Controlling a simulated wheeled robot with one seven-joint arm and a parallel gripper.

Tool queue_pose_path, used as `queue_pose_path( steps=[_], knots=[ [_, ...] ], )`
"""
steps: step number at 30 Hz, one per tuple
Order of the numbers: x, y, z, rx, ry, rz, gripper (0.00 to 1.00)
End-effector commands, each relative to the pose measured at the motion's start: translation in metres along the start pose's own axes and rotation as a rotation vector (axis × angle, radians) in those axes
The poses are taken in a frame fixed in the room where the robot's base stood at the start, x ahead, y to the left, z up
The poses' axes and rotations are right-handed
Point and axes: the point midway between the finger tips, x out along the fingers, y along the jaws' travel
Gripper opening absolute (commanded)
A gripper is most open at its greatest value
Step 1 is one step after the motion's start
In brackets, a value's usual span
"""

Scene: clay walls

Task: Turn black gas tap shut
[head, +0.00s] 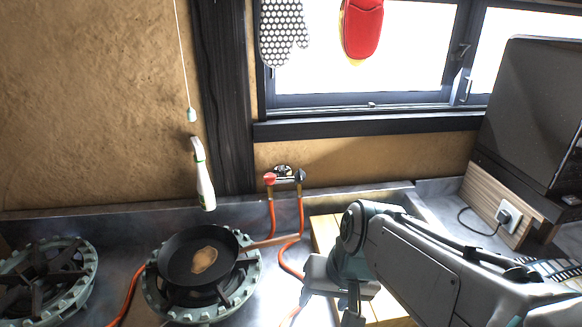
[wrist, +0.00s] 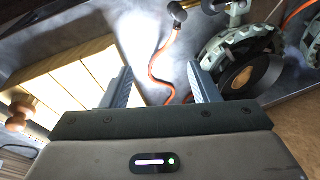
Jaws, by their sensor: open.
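The black gas tap (head: 300,177) sits at the right end of a small fitting on the clay wall below the window. An orange hose (head: 292,262) hangs from it. A red tap (head: 270,179) is at the left end of the same fitting. In the wrist view a dark knob at the hose's end, likely the black gas tap (wrist: 178,12), shows at the top edge, beyond the fingers. My gripper (head: 335,306) is lower and nearer than the tap, apart from it. In the wrist view my gripper (wrist: 162,88) is open with nothing gripped.
A black pan (head: 178,262) with food in it stands on a gas burner (head: 245,280) left of my gripper. A second burner (head: 45,275) is further left. A wooden board (head: 325,232) lies under my arm. A dark appliance (head: 530,115) stands at right.

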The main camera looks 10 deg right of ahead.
Motion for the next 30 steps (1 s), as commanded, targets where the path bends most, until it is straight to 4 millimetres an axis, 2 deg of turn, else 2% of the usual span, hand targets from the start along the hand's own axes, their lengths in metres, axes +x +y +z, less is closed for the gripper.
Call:
queue_pose_path(
  steps=[1,3,8,12,16,19,23,26,30],
  knots=[
    [0.013,-0.011,-0.002,0.071,-0.026,-0.065,0.55],
    [0.022,-0.03,-0.009,0.182,-0.057,-0.167,0.55],
    [0.037,-0.071,-0.034,0.448,-0.121,-0.399,0.55],
    [0.044,-0.097,-0.069,0.693,-0.166,-0.597,0.55],
    [0.05,-0.11,-0.11,0.924,-0.197,-0.778,0.55],
    [0.053,-0.112,-0.145,1.105,-0.213,-0.917,0.55],
    [0.06,-0.102,-0.193,1.34,-0.218,-1.096,0.55],
    [0.067,-0.084,-0.23,1.523,-0.211,-1.235,0.55],
    [0.08,-0.049,-0.275,1.762,-0.185,-1.418,0.55]
  ],
)
